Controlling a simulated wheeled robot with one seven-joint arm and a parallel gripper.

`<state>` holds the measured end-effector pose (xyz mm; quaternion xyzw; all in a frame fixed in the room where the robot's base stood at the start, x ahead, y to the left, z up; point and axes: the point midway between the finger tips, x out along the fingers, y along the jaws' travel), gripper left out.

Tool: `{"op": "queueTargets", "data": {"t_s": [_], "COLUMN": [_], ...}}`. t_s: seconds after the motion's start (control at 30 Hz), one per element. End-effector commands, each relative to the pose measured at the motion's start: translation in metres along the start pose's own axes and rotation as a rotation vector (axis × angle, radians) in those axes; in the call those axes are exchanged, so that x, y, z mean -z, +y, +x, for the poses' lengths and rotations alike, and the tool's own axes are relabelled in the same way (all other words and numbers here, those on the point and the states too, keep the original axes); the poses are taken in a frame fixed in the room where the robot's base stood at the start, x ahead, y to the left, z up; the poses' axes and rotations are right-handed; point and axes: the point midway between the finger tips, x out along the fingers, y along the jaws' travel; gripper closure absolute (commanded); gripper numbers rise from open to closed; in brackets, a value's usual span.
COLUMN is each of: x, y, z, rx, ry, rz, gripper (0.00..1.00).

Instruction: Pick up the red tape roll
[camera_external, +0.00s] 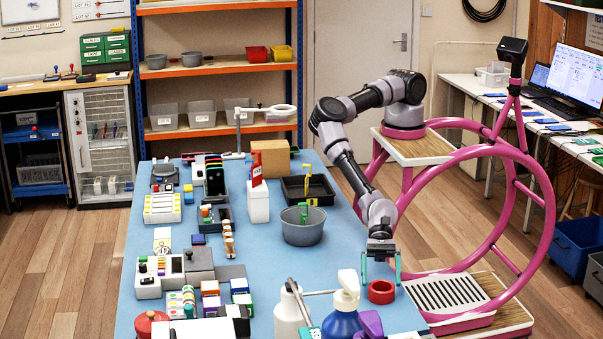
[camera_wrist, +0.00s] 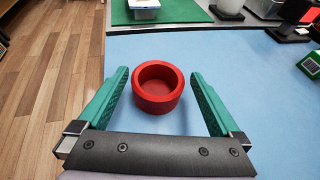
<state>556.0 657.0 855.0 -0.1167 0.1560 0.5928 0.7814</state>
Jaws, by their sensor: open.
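The red tape roll (camera_external: 381,292) lies flat on the blue table mat (camera_external: 262,276), near the mat's right edge in the external view. My gripper (camera_external: 381,270) is open just above and behind it, with its green fingers pointing down. In the wrist view the red roll (camera_wrist: 158,87) shows ahead, between the two open green fingers (camera_wrist: 160,95). Its hollow centre faces up. No finger appears to touch it, and nothing is held.
A blue spray bottle with a white top (camera_external: 343,318), a white bottle (camera_external: 291,312) and a purple object (camera_external: 370,324) stand left of and nearer than the roll. A grey bowl (camera_external: 303,227) and black tray (camera_external: 321,188) sit farther back.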

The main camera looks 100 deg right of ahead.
Motion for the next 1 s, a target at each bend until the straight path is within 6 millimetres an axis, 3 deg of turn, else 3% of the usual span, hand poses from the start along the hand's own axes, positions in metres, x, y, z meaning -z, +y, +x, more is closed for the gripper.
{"op": "queueTargets", "data": {"t_s": [0.53,0.87,1.0], "x": [0.006,0.006,0.006], "y": [0.003,0.002,0.002], "z": [0.059,0.065,0.065], "rx": [0.000,0.000,0.000], "ry": [0.000,0.001,0.001], "rz": [-0.004,-0.003,-0.003], "gripper": [0.00,0.00,0.50]}}
